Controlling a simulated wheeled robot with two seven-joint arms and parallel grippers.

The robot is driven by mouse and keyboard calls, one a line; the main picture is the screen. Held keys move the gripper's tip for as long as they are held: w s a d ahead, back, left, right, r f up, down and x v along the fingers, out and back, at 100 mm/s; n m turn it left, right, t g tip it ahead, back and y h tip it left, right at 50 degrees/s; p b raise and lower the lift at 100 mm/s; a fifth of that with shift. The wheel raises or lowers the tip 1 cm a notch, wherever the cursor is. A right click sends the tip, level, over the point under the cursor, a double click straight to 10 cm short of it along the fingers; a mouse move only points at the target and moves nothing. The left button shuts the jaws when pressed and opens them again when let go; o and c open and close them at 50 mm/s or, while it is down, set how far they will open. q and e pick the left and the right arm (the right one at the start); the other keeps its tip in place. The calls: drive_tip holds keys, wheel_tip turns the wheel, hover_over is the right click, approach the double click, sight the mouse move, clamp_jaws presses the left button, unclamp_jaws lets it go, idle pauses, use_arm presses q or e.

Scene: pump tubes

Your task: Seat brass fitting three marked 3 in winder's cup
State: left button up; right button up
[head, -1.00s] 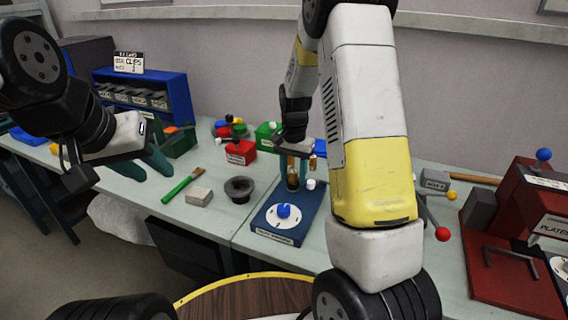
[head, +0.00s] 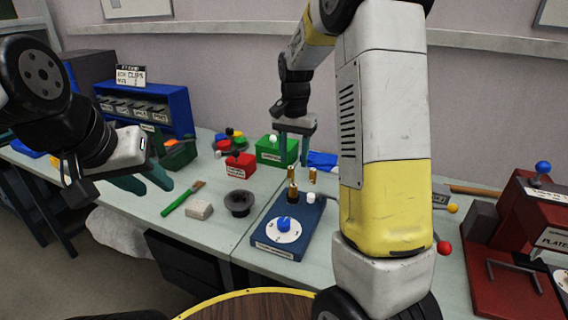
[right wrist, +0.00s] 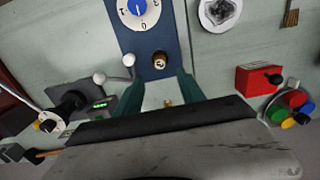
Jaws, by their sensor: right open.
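The blue winder (head: 262,238) stands on the bench with a white dial and blue knob. A brass fitting (head: 291,172) stands upright in its dark cup (head: 292,194). In the right wrist view the fitting's top (right wrist: 159,58) carries a mark I cannot read surely. Another brass fitting (head: 312,176) stands just to the right, behind the cup. My right gripper (head: 294,160) is open and empty above the fittings, its teal fingers pointing down and apart. My left gripper (head: 148,186) is open and empty over the bench's left part.
A red press (head: 510,260) stands at right. My right arm hides part of the bench.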

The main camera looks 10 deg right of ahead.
drive_tip(key=s+r+n+t+y, duration=0.2)
drive_tip(key=s+r+n+t, duration=0.1)
drive_tip(key=s+r, duration=0.7)
drive_tip(key=s+a+r+n+t, duration=0.1)
drive_tip(key=s+a+n+t, duration=0.1)
drive_tip(key=s, duration=1.2)
drive_tip(key=shift+s+r+n+t, duration=0.25)
drive_tip(key=shift+n+t, duration=0.35)
drive_tip(key=shift+n, duration=0.6)
drive_tip(key=shift+w+a+r, duration=0.1)
